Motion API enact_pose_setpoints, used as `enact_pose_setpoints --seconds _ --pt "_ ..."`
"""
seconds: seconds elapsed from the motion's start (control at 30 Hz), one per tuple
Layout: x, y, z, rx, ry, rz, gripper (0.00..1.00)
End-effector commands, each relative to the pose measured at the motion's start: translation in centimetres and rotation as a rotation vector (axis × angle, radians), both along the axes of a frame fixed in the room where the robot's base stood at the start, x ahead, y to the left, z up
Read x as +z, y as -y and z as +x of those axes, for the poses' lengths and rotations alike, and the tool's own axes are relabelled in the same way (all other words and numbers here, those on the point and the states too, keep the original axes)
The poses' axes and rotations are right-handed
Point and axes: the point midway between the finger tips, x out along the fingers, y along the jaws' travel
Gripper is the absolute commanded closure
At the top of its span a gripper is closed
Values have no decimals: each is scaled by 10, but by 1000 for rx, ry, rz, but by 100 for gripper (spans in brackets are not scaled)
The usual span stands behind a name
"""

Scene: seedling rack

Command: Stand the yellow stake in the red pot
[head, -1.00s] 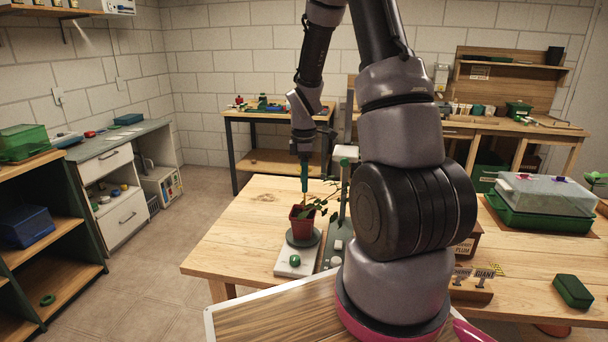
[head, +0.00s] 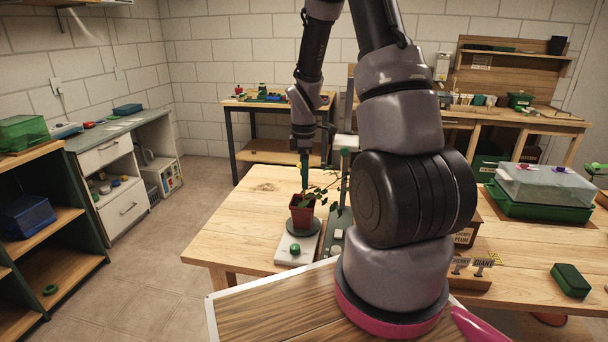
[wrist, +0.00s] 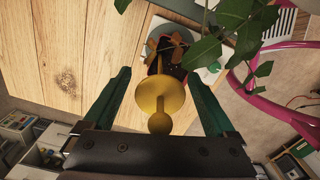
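The red pot (head: 301,214) stands upright on a round grey plate on the table, with a leafy green plant (head: 328,190) beside and over it. My gripper (head: 304,180) points straight down above the pot. In the wrist view its two green fingers (wrist: 159,95) are spread wide, with a gap on each side of the yellow stake (wrist: 160,94). The stake's round disc and end knob face the camera, and its shaft runs away toward the dark pot opening (wrist: 172,66). Leaves and the disc hide the shaft's lower end, so its depth in the pot cannot be told.
A white base with a green knob (head: 295,249) lies in front of the pot. A green post (head: 345,180) stands close right of it. A clear-lidded green box (head: 545,190) is farther right. The table left of the pot is clear.

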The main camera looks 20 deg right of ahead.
Motion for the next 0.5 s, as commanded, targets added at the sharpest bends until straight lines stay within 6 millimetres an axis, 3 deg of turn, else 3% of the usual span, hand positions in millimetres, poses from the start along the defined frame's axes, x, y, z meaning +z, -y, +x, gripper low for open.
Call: enact_pose_setpoints --seconds 0.27,0.5 --pt "7 0 1 0 2 0 9" --pt "50 1 2 -1 7 -1 9"
